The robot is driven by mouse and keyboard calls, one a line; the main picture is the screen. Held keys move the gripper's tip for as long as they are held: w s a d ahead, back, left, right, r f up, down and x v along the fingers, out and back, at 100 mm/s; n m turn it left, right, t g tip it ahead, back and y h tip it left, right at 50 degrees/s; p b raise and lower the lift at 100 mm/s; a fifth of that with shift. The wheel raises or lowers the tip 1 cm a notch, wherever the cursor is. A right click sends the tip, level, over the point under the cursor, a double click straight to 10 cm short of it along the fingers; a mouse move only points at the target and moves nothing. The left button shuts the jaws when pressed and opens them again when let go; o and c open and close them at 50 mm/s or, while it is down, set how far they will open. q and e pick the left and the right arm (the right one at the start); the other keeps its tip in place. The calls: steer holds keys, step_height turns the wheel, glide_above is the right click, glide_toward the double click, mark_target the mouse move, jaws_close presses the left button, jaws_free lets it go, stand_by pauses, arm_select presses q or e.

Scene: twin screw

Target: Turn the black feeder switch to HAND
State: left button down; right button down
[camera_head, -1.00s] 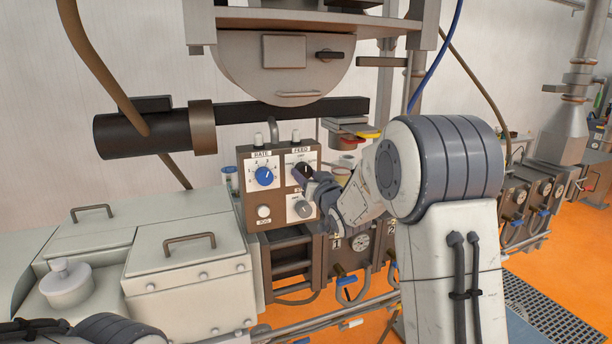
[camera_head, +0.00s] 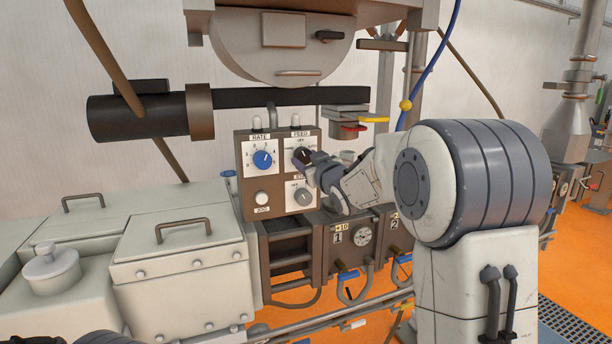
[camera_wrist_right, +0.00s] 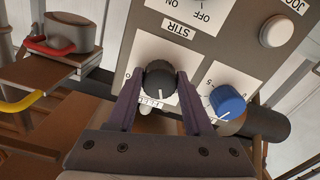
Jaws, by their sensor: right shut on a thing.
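The black feeder switch (camera_head: 300,154) sits under the FEED label on the brown control panel (camera_head: 244,195). It also shows in the right wrist view (camera_wrist_right: 159,78), where the panel appears upside down. My right gripper (camera_head: 308,163) is at the switch, and in the right wrist view its two dark fingers (camera_wrist_right: 158,88) are shut on either side of the knob. The fingers hide part of the FEED plate, and I cannot read its position marks clearly. Of my left arm only a dark part shows at the bottom left; its gripper is out of view.
The blue RATE knob (camera_head: 262,160) is left of the feeder switch, close beside a finger in the right wrist view. The grey STIR knob (camera_head: 302,196) is below, and the pale JOG button (camera_head: 261,198) is at lower left.

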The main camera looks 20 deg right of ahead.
steer(key=n+b, duration=0.3)
steer(key=shift+f+n, duration=0.2)
steer(key=shift+n, duration=0.1)
steer(key=shift+r+n+b, duration=0.2)
steer(key=shift+n+b, duration=1.1)
steer(key=shift+n, duration=0.1)
steer(key=shift+c, duration=1.5)
jaws_free()
steer(key=shift+s+d, duration=0.1)
steer(key=shift+s, duration=0.35)
steer(key=s+b, duration=0.2)
steer(key=s, duration=0.7)
steer(key=shift+s+d, duration=0.15)
steer(key=shift+s, duration=0.15)
